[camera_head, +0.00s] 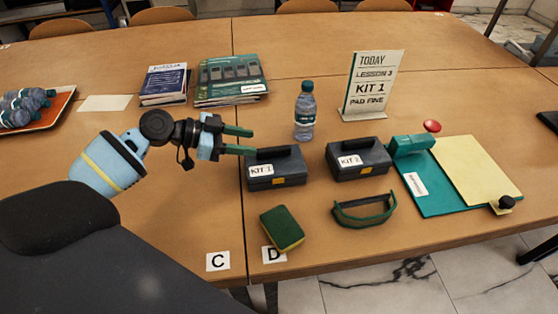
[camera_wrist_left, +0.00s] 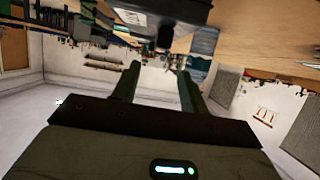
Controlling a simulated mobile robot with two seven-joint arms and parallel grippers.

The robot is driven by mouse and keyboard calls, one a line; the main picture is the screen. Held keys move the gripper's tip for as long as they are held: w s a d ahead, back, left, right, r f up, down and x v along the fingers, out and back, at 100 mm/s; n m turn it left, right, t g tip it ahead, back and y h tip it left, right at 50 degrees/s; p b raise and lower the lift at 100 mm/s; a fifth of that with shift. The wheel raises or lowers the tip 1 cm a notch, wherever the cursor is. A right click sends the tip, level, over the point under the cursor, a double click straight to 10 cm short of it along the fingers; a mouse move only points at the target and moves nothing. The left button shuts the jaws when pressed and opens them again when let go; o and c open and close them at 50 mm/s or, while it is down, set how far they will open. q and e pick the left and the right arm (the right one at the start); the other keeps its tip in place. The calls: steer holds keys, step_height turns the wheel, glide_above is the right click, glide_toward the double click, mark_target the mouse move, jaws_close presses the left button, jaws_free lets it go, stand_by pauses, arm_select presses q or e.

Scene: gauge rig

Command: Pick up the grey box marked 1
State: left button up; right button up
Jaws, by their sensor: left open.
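Two dark grey cases with handles stand side by side on the table. My right gripper is not seen.
A water bottle (camera_head: 305,112) stands behind the cases, with a lesson sign (camera_head: 371,86) at the back right. A teal and yellow board (camera_head: 440,197) lies right. Books (camera_head: 229,77) lie behind.

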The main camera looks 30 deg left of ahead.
mark_target(271, 148)
arm_select(q)
steer(key=shift+f, duration=0.7)
steer(key=shift+w, duration=0.1)
steer(key=shift+r, duration=0.1)
steer(key=shift+w+d, duration=0.1)
steer(key=shift+d, duration=0.1)
steer(key=shift+x, duration=0.9)
steer(key=shift+w+d, duration=0.1)
steer(key=shift+d, duration=0.05)
steer(key=p+x, duration=0.1)
steer(key=x, duration=0.3)
steer(key=shift+w+d+f, duration=0.15)
steer(key=shift+d+f, duration=0.05)
steer(key=shift+d, duration=0.1)
steer(key=shift+d+f, duration=0.15)
steer(key=shift+f, duration=0.05)
steer(key=shift+c, duration=0.4)
